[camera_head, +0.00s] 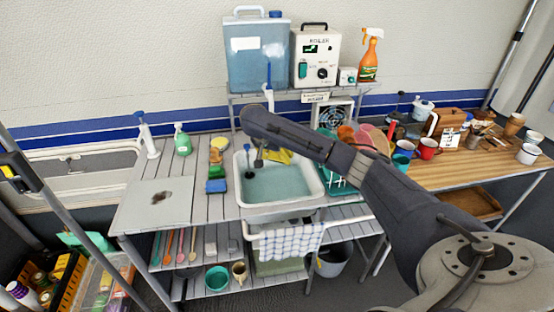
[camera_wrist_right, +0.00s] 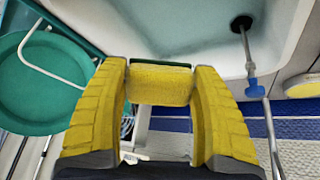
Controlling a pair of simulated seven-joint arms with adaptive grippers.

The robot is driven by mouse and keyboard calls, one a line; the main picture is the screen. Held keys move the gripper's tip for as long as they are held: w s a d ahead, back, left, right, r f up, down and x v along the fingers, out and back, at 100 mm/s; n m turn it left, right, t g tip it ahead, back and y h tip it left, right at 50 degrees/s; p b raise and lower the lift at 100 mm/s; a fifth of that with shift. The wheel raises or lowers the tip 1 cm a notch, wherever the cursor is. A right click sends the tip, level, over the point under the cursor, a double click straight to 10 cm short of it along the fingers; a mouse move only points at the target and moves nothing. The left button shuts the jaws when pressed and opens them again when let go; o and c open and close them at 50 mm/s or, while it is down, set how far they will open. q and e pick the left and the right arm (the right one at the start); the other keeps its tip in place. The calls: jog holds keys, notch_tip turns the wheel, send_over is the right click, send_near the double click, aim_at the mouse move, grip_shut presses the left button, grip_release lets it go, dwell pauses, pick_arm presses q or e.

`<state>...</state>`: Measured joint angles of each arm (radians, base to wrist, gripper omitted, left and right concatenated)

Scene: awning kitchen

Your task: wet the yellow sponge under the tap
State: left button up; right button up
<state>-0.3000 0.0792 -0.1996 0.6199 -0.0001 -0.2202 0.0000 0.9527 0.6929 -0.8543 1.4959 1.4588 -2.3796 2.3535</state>
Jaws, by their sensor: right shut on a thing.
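My right gripper (camera_wrist_right: 160,82) is shut on the yellow sponge (camera_wrist_right: 158,87), which has a dark green back edge and sits between its two yellow fingers. In the head view my right arm reaches over the sink (camera_head: 318,190). Yellow parts of the right gripper (camera_head: 277,155) show above the basin's far side, and I cannot tell the sponge from the fingers there. A tap with a blue handle (camera_head: 268,72) is at the bottom of the blue water container (camera_head: 257,52), behind the sink. I see no water stream. My left gripper is not in view.
Other sponges (camera_head: 216,171) lie left of the sink. A green dish rack (camera_head: 340,183) with dishes is at the right; a checked towel (camera_head: 290,241) hangs in front.

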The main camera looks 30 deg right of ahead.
aim_at(277, 159)
jog(key=w+d+f, duration=0.1)
jog(key=w+d, duration=0.2)
jog(key=w, duration=0.3)
jog(key=shift+d+f, duration=0.2)
jog(key=shift+d, duration=0.15)
dwell(0.4)
dwell(0.4)
jog(key=shift+s+a, duration=0.7)
jog(key=shift+s, duration=0.4)
jog(key=shift+s+a, duration=0.7)
jog(key=shift+s, duration=0.45)
jog(key=shift+s+a, duration=0.7)
jog(key=shift+s, duration=0.4)
jog(key=shift+s+a+r, duration=0.55)
jog(key=shift+s+r, duration=0.3)
jog(key=shift+s+a+r, duration=0.5)
jog(key=shift+s+r, duration=0.35)
jog(key=shift+s+a+r, duration=0.25)
jog(key=shift+s+r, duration=0.05)
jog(key=shift+s, duration=0.15)
